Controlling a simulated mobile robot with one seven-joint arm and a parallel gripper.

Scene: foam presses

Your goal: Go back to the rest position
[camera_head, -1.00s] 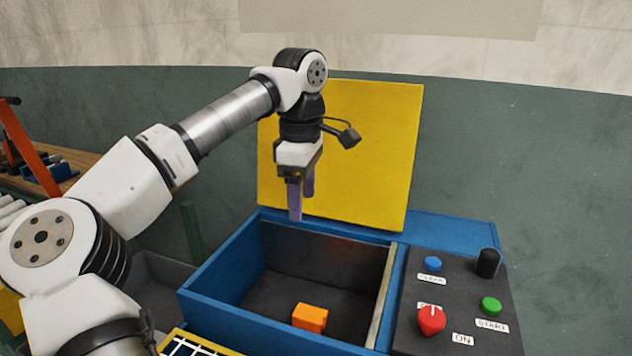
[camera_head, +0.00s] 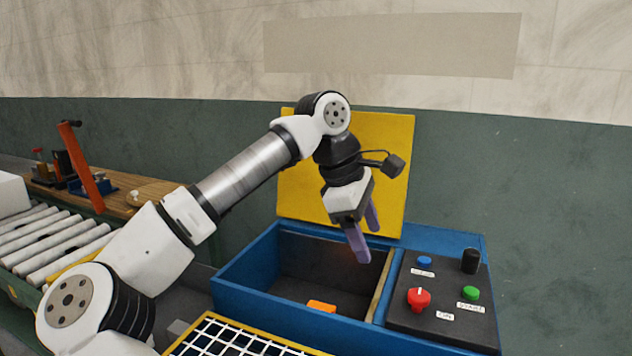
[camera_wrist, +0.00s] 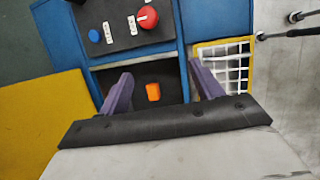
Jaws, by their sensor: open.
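My gripper (camera_head: 364,236) hangs over the blue foam press (camera_head: 247,262), above the right part of its open box. Its two purple fingers are apart with nothing between them. They also show in the wrist view (camera_wrist: 160,88). An orange block (camera_head: 321,306) lies on the dark floor of the box, below and apart from my fingers. It is partly hidden by the front wall in the head view. The block also shows in the wrist view (camera_wrist: 153,92). The yellow lid (camera_head: 388,160) stands open behind the box, partly hidden by my arm.
A control panel (camera_head: 400,315) with a red knob (camera_head: 419,299), a blue button (camera_head: 424,262), a green button (camera_head: 471,293) and a black knob is right of the box. A yellow-framed white grid (camera_head: 235,339) lies in front. A roller conveyor (camera_head: 50,240) and wooden bench (camera_head: 120,197) are at left.

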